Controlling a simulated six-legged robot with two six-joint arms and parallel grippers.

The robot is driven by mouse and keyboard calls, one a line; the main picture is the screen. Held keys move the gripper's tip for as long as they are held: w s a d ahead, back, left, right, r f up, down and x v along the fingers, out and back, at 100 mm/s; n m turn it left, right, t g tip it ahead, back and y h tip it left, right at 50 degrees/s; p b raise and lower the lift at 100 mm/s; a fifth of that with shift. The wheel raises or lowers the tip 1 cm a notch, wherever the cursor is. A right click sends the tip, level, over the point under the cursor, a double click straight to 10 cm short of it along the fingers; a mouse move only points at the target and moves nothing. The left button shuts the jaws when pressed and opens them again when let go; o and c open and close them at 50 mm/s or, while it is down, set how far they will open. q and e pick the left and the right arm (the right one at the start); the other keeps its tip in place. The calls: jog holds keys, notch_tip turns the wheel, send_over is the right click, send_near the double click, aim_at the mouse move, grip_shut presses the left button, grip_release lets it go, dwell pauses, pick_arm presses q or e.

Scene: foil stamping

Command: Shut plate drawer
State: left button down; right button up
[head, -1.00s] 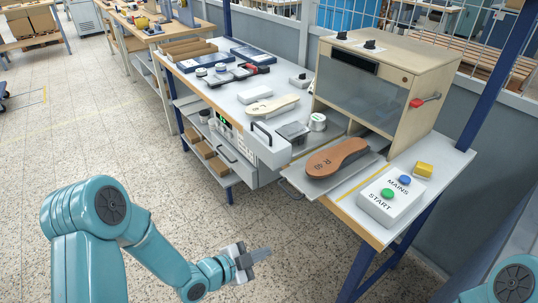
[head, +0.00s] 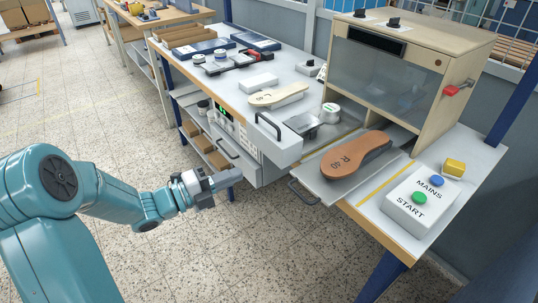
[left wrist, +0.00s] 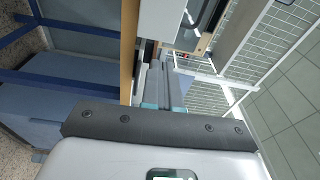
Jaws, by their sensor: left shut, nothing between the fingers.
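The plate drawer (head: 280,152) stands pulled out from the bench front in the head view, with a dark bar handle (head: 266,127) on its pale front. A grey metal plate (head: 302,122) shows at its open top. My left gripper (head: 238,175) is shut and empty. In the head view it appears to the left of the drawer front and lower in the picture, over the floor, apart from the handle. The left wrist view does not clearly show the drawer. My right gripper is out of view.
A sliding tray (head: 318,185) with a brown insole (head: 355,153) juts out right of the drawer, below a wooden press (head: 400,75). A control box (head: 420,198) sits on the bench's right end. Floor in front is clear.

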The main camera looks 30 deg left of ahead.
pick_arm(q)
jog(key=s+a+y, duration=0.1)
jog(key=a, duration=0.3)
send_near(269, 150)
jog(key=shift+n+t+y, duration=0.3)
jog(key=shift+n+y, duration=0.1)
jog(key=x, duration=0.4)
jog(key=p+x, duration=0.1)
jog(key=x, duration=0.1)
jog(key=shift+w+d, duration=0.3)
jog(key=shift+d, duration=0.15)
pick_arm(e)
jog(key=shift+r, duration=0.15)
